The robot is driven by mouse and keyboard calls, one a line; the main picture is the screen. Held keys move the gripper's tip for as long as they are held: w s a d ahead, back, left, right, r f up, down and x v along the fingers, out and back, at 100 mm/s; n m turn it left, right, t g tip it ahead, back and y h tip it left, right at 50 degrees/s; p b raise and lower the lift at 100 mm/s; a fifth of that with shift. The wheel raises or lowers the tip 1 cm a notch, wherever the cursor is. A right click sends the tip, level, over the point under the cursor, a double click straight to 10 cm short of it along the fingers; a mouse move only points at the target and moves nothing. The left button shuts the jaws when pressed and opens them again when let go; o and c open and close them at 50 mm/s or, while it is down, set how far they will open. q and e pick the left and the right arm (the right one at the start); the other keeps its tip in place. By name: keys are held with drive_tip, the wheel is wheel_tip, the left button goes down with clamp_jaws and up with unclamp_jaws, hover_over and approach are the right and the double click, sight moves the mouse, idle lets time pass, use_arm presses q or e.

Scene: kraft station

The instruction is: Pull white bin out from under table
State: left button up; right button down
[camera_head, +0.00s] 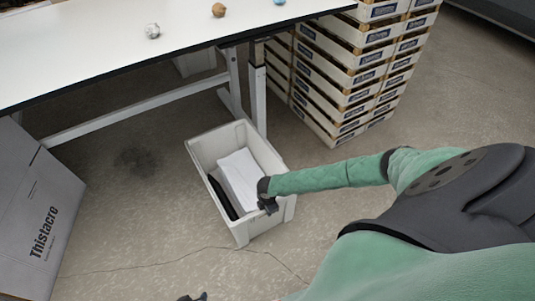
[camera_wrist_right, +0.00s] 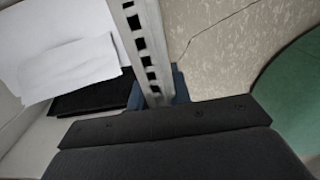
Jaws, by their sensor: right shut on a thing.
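The white bin (camera_head: 210,145) stands on the floor by the table leg, mostly out in front of the table edge. It holds white paper (camera_head: 240,175) and a dark flat item (camera_head: 222,196). My right gripper (camera_head: 268,203) is at the bin's near right rim and shut on it. In the right wrist view the slotted bin rim (camera_wrist_right: 146,45) runs between the fingertips (camera_wrist_right: 158,93), with the white paper (camera_wrist_right: 70,65) inside to the left. A small dark part at the bottom edge of the head view may be my left gripper (camera_head: 192,297); its jaws cannot be made out.
The white table (camera_head: 110,45) carries several small round objects, with its metal leg (camera_head: 258,95) right behind the bin. Stacked crates (camera_head: 350,75) stand at the back right. A grey box (camera_head: 40,215) stands at the left. The floor left of the bin is clear.

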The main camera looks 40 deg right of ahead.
drive_tip(key=c, duration=1.3)
unclamp_jaws()
drive_tip(key=shift+s+f, duration=0.1)
drive_tip(key=shift+s, duration=0.05)
use_arm(q)
drive_tip(key=shift+s+f, duration=0.1)
drive_tip(key=shift+f, duration=0.2)
use_arm(e)
drive_tip(key=shift+o, duration=0.5)
wheel_tip(320, 180, up, 7)
drive_tip(key=shift+f, duration=0.15)
drive_tip(key=shift+r, duration=0.6)
use_arm(q)
drive_tip(key=shift+r, duration=0.2)
